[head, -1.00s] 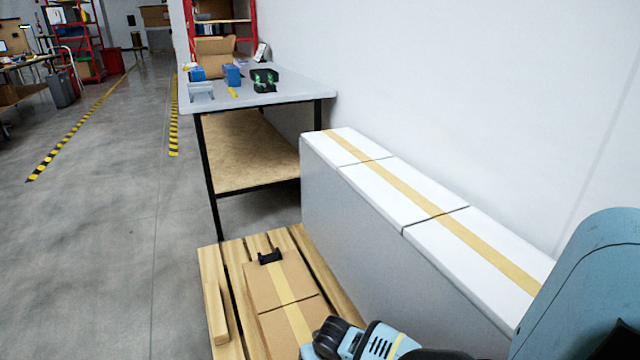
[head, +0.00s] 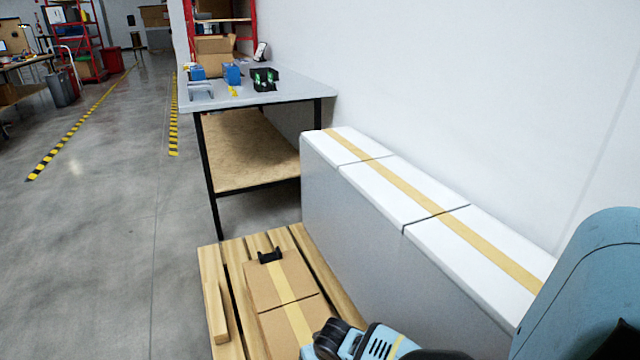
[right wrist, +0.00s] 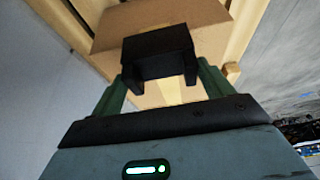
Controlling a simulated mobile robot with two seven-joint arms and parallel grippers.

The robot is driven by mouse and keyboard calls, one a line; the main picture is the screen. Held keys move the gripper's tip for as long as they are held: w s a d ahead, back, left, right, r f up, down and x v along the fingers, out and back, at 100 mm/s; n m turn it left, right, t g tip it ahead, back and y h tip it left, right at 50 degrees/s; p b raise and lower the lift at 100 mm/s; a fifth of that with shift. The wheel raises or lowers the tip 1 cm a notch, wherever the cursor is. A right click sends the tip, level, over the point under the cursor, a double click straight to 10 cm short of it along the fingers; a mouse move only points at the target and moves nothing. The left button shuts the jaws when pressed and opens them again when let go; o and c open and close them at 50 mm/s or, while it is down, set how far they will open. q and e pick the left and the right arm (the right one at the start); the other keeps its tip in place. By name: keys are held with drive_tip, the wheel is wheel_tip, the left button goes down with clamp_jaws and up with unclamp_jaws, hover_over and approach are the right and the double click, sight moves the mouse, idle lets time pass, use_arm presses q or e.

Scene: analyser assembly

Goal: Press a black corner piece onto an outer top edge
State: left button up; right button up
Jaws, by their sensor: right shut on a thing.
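My right gripper (right wrist: 160,82) is shut on a black corner piece (right wrist: 158,52) in the right wrist view. The piece is held in front of the edge of a brown cardboard box. I cannot tell whether it touches the box. In the head view the taped box (head: 275,283) lies on a pallet. Another black corner piece (head: 270,257) sits on its far top edge, at the end of the tape. Part of my right arm shows at the bottom, over the near end of the box; its fingers are hidden there. My left gripper is not in view.
A row of tall white cartons (head: 370,225) stands right of the wooden pallet (head: 212,270), along the wall.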

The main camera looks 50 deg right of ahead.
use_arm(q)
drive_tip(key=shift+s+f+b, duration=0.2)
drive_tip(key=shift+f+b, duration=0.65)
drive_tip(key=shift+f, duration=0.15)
use_arm(e)
drive_tip(key=shift+f, duration=1.9)
drive_tip(key=o, duration=0.9)
drive_tip(key=shift+o, duration=0.2)
drive_tip(key=shift+r+p, duration=1.75)
drive_tip(key=shift+r, duration=0.1)
drive_tip(key=shift+r+p, duration=1.2)
drive_tip(key=shift+r, duration=0.05)
drive_tip(key=shift+r+p, duration=0.45)
drive_tip(key=shift+p, duration=0.1)
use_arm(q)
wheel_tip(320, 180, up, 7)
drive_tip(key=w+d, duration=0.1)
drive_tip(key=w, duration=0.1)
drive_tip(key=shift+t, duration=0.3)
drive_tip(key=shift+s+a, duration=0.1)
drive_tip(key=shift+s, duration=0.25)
